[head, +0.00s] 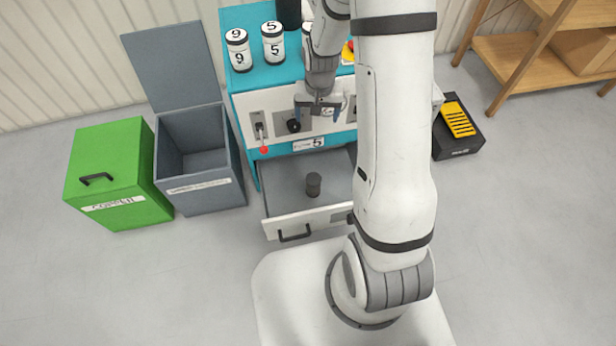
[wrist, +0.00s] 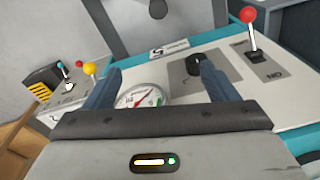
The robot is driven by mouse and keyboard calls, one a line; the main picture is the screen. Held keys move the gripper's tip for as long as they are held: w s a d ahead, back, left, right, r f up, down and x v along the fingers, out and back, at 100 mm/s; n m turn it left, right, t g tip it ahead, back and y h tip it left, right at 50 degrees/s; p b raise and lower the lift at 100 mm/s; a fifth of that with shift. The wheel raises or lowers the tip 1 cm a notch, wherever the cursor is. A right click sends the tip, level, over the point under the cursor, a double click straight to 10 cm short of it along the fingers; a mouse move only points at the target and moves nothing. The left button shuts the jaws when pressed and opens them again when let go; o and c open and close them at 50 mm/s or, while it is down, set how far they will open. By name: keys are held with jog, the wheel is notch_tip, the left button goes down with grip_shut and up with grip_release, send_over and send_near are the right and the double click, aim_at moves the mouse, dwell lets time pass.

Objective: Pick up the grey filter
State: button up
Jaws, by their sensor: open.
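The grey filter appears to be the small dark grey cylinder (head: 313,184) standing upright in the open drawer (head: 285,218) of the teal cabinet. In the wrist view, what looks like the same cylinder (wrist: 158,8) shows at the top edge, partly cut off. My gripper (head: 317,112) is in front of the cabinet's control panel, above and behind the drawer, apart from the cylinder. In the wrist view my gripper (wrist: 159,68) has its two blue-grey fingers wide apart, with nothing held between them.
The panel carries a red-ball lever (head: 264,149), a black knob (wrist: 196,64) and a gauge (wrist: 140,98). Numbered canisters (head: 238,50) stand on top. An open grey bin (head: 205,196) and a green box (head: 118,180) stand left. A black-yellow unit (head: 458,122) is at right.

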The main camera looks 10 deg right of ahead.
jog(key=m+b, duration=0.1)
jog(key=b, duration=0.4)
send_over(314, 179)
notch_tip(314, 179, down, 19)
jog(key=shift+m+g, duration=0.4)
jog(key=shift+g, duration=0.1)
notch_tip(314, 179, down, 16)
jog(key=b, duration=0.4)
jog(key=shift+w+b, duration=0.1)
jog(key=shift+b, duration=0.3)
notch_tip(314, 179, down, 5)
jog(key=b, duration=0.2)
jog(key=shift+a+f+b, duration=0.1)
jog(key=shift+f+b, duration=0.1)
jog(key=shift+b, duration=0.2)
jog(key=shift+r, duration=0.1)
jog(key=shift+c, duration=0.5)
